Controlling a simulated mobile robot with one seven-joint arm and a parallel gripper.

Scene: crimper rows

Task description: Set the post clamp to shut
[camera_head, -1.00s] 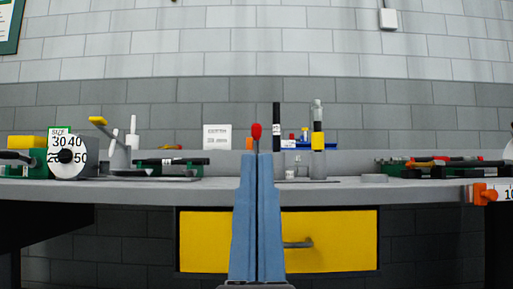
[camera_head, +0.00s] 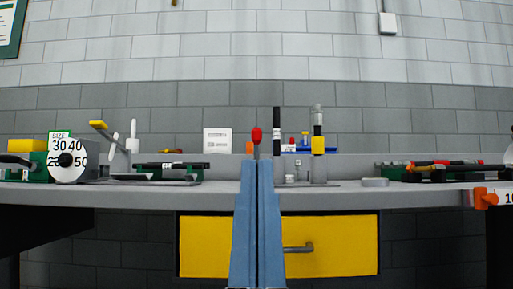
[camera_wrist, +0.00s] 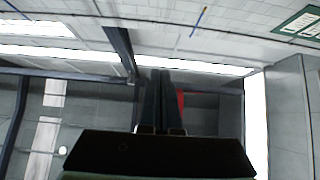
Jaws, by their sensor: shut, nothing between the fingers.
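A red-tipped lever (camera_head: 257,135) stands upright on the bench, directly behind my fingers as seen in the head view; its lower part is hidden by them. Just right of it are a thin black post (camera_head: 276,125) and a thicker grey post (camera_head: 318,165) with black and yellow bands (camera_head: 318,144). I cannot tell for sure which of these parts make up the post clamp, or its setting. My gripper (camera_head: 257,165) is shut and empty, pointing up in front of the bench edge. In the wrist view the shut fingers (camera_wrist: 160,75) have a red patch (camera_wrist: 181,104) close beside them.
The grey bench (camera_head: 215,196) has a yellow drawer (camera_head: 215,245) with a grey handle (camera_head: 300,248) beneath. A dial (camera_head: 66,160) and a yellow-tipped lever (camera_head: 100,126) stand left. Tools (camera_head: 440,170) lie right, and an orange part (camera_head: 485,197) is at the edge.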

